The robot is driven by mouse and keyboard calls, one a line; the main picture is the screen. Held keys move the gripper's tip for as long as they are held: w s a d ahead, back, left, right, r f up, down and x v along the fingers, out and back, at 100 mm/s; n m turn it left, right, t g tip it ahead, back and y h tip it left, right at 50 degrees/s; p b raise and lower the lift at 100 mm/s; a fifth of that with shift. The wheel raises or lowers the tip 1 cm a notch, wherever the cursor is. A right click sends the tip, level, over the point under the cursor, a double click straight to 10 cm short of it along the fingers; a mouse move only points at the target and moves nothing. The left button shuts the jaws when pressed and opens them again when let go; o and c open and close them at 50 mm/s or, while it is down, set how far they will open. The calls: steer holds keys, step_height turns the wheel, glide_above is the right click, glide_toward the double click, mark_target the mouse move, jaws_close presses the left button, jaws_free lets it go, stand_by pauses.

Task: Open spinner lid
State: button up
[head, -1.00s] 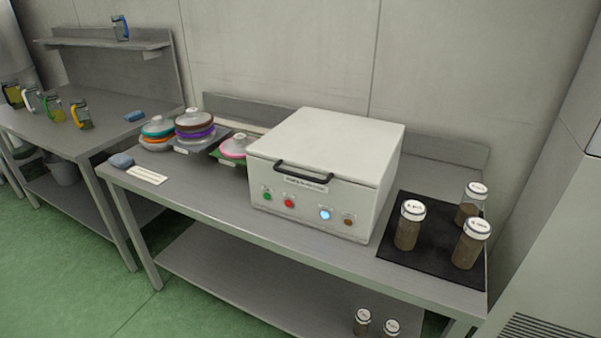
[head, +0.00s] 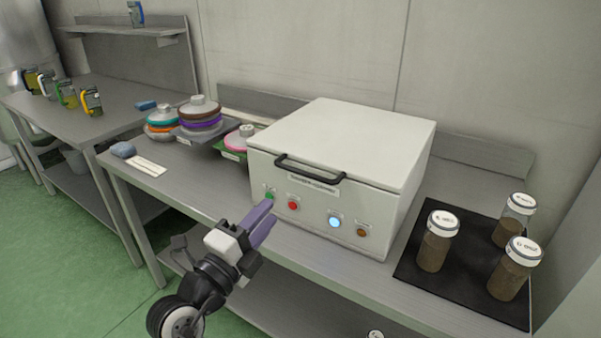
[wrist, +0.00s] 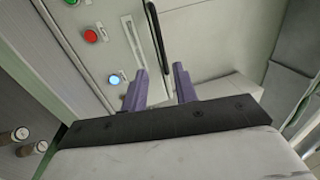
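The spinner (head: 335,180) is a white box on the steel table, with its flat lid (head: 350,140) shut. A black bar handle (head: 308,171) sits at the lid's front edge; in the wrist view the handle (wrist: 157,40) shows ahead of my fingers, near the line of the gap between them. My gripper (head: 263,222) is in front of the spinner, below and left of the handle, and apart from it. In the wrist view its two purple fingers (wrist: 161,80) stand apart with nothing between them. The front has green, red, blue and brown buttons; the blue one (head: 335,222) glows.
Several brown-filled jars (head: 438,240) stand on a black mat (head: 420,268) right of the spinner. A wall is behind. The floor in front is clear.

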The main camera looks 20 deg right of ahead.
mark_target(301, 174)
steer(key=p+x, duration=0.5)
steer(key=x, duration=0.7)
steer(key=shift+w+d+r, duration=0.2)
steer(key=shift+w+d, duration=0.3)
steer(key=shift+d, duration=0.05)
jaws_close()
